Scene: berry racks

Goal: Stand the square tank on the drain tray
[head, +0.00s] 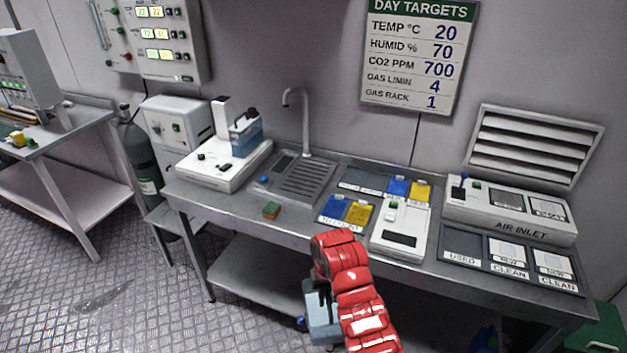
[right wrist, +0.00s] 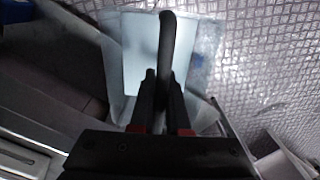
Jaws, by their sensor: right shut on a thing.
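The square tank (head: 320,322), pale blue-grey and box-shaped, hangs from my right gripper (head: 322,291) in front of the bench, below the worktop's level. In the right wrist view my right gripper (right wrist: 162,82) is shut on the dark bar handle of the tank (right wrist: 140,50). My red right arm hides part of the tank in the head view. The drain tray (head: 301,181) is a grooved metal plate on the worktop below the tap, with nothing standing on it. My left gripper is not in view.
A white device (head: 207,172) holding another blue tank (head: 247,140) stands left of the drain tray. A tap (head: 305,120) rises behind the tray. A small green-brown block (head: 271,210), blue and yellow cards (head: 347,210) and a white scale-like unit (head: 401,232) sit near the front edge.

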